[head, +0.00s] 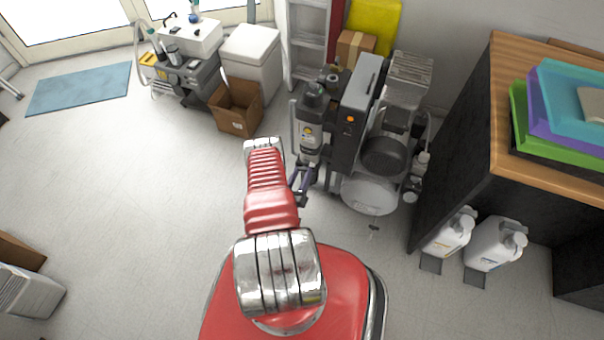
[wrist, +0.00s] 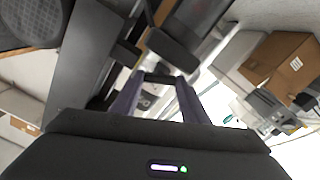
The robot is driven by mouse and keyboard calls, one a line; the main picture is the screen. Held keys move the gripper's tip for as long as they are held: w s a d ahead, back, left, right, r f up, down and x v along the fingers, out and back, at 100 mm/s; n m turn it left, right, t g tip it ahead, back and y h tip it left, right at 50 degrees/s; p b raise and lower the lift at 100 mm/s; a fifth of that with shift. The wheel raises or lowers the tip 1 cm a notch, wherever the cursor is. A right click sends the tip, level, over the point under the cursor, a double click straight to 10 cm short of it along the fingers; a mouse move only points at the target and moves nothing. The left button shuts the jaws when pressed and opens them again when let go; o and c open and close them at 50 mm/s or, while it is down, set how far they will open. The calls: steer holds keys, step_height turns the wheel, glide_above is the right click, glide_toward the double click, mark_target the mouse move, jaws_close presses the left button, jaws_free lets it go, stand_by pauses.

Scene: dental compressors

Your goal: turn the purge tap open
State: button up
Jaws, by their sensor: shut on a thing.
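The compressor unit (head: 350,130) stands against the back wall, with grey cylinders, a dark upright panel and a pale round tank (head: 370,195) low at the front. My gripper (head: 302,180) is low at its left side, partly behind my red arm. In the wrist view my gripper's two purple fingers (wrist: 158,82) converge with a small dark piece between their tips. This is where the purge tap is held; its shape and how far it is turned cannot be made out. In the head view the tap is too small or hidden to tell.
Dark compressor parts (wrist: 85,60) stand close to the fingers in the wrist view. A wood-topped counter (head: 505,110) and white jugs (head: 492,245) are right.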

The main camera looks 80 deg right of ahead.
steer(key=n, duration=1.2)
steer(key=shift+a+f+n, duration=0.2)
steer(key=shift+f+n, duration=0.1)
steer(key=shift+n, duration=0.1)
steer(key=o, duration=0.7)
steer(key=shift+c, duration=0.2)
steer(key=o, duration=0.4)
steer(key=shift+d+r, duration=0.1)
steer(key=w+a, duration=0.1)
steer(key=a, duration=1.2)
steer(key=shift+w+a, duration=0.2)
steer(key=shift+a, duration=0.2)
steer(key=shift+d, duration=0.1)
